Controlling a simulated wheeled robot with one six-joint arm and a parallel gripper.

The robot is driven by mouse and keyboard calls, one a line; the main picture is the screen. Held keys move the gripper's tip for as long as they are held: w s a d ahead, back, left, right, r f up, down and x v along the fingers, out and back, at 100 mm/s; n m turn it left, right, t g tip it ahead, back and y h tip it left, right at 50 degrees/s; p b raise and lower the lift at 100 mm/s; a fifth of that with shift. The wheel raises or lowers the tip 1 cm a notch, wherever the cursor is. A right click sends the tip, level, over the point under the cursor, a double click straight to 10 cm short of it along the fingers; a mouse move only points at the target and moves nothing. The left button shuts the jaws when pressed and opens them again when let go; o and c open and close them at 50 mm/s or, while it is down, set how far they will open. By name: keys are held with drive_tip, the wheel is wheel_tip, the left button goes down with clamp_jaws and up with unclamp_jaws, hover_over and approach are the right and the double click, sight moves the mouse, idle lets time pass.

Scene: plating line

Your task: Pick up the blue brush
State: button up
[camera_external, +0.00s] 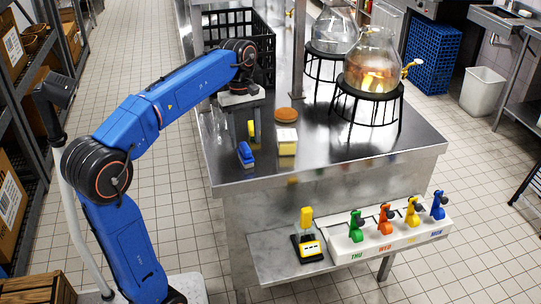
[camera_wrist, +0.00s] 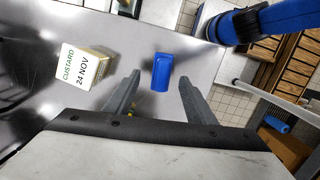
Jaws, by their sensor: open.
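The blue brush (camera_external: 246,154) lies on the steel table near its left edge. It also shows in the wrist view (camera_wrist: 162,72), ahead of my fingers and roughly midway between them. My gripper (camera_external: 254,132) points down just behind the brush in the external view. In the wrist view my gripper (camera_wrist: 157,88) is open, with one finger on each side and nothing held. The brush's bristles cannot be made out.
A custard box (camera_wrist: 83,67) dated 24 NOV stands left of the brush in the wrist view. A small yellow object (camera_external: 251,128) is beside my fingers. Behind are an orange-brown disc (camera_external: 286,114), a black crate (camera_external: 262,20) and glass jars (camera_external: 371,62) on stands. The front right tabletop is clear.

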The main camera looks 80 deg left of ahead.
sight(245, 146)
drive_tip(key=shift+s+d+f, duration=0.1)
drive_tip(key=shift+d+f, duration=0.1)
drive_tip(key=shift+f, duration=1.1)
drive_tip(key=shift+s+d+f, duration=0.1)
drive_tip(key=shift+d+f, duration=0.1)
drive_tip(key=shift+f, duration=1.05)
drive_tip(key=c, duration=1.2)
